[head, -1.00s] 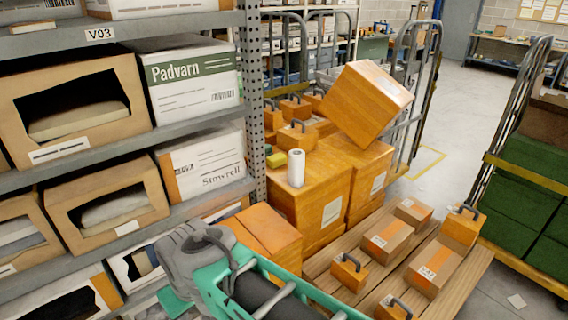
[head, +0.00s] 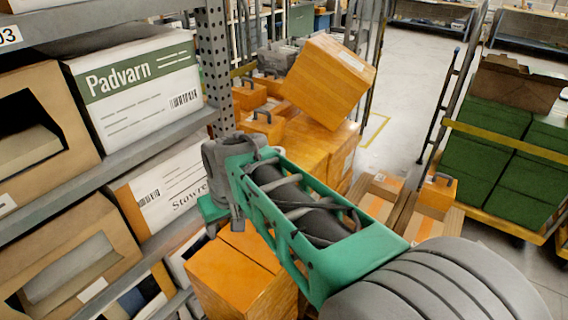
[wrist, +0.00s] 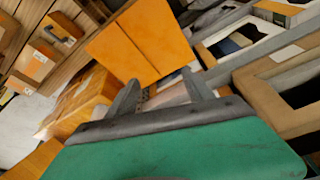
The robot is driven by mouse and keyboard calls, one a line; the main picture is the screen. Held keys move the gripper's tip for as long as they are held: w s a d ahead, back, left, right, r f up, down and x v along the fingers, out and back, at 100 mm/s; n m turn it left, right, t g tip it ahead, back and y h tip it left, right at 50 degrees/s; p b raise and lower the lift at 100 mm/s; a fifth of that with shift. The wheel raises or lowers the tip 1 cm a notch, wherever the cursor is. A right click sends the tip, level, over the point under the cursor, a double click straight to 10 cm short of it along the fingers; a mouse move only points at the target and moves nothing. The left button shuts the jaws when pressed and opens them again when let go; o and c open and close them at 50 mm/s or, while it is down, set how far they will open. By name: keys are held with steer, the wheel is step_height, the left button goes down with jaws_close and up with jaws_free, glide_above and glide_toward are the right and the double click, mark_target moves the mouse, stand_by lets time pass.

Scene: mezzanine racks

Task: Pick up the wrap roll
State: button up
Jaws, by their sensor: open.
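The wrap roll is not to be made out in either view now; a second ago it stood as a small white cylinder on an orange box, an area now largely behind my arm in the head view. My gripper (head: 225,228) is open, its grey fingers pointing down in front of the rack, above a closed orange box (head: 238,272). In the wrist view my gripper (wrist: 160,80) has its two fingers apart, with the orange box (wrist: 142,42) beyond them. A small pale patch between the fingers is too unclear to name.
A shelf rack (head: 217,70) with open cartons and a white Padvarn box (head: 135,85) stands close on the left. A tilted orange box (head: 330,80) rests on stacked boxes behind. A trolley with green crates (head: 490,150) is at right; floor (head: 405,110) shows between.

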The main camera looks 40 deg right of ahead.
mark_target(278, 148)
steer(key=o, duration=0.3)
steer(key=w+d+m+p, duration=0.1)
steer(key=w+d, duration=0.9)
steer(key=w, duration=0.1)
steer(key=shift+w+d+r, duration=0.25)
steer(key=shift+r, duration=0.05)
steer(key=shift+o, duration=0.7)
steer(key=w+d+f, duration=0.2)
steer(key=w+d, duration=0.2)
steer(key=d, duration=0.3)
steer(key=shift+p, duration=0.4)
steer(key=shift+m, duration=0.4)
steer(key=w+d+f, duration=0.1)
steer(key=d, duration=0.2)
steer(key=w+d+f, duration=0.1)
steer(key=d, duration=0.2)
steer(key=w+d+f, duration=0.1)
steer(key=d, duration=0.2)
steer(key=shift+w+d+f+p, duration=0.1)
steer(key=shift+d+f+p, duration=0.2)
steer(key=shift+f+p, duration=0.05)
steer(key=shift+n+t, duration=0.5)
steer(key=shift+t, duration=0.1)
steer(key=w+d+r, duration=0.2)
steer(key=w, duration=0.1)
steer(key=shift+d, duration=0.15)
steer(key=shift+w+r, duration=0.1)
steer(key=shift+w, duration=0.1)
steer(key=p+x, duration=0.2)
steer(key=x, duration=0.5)
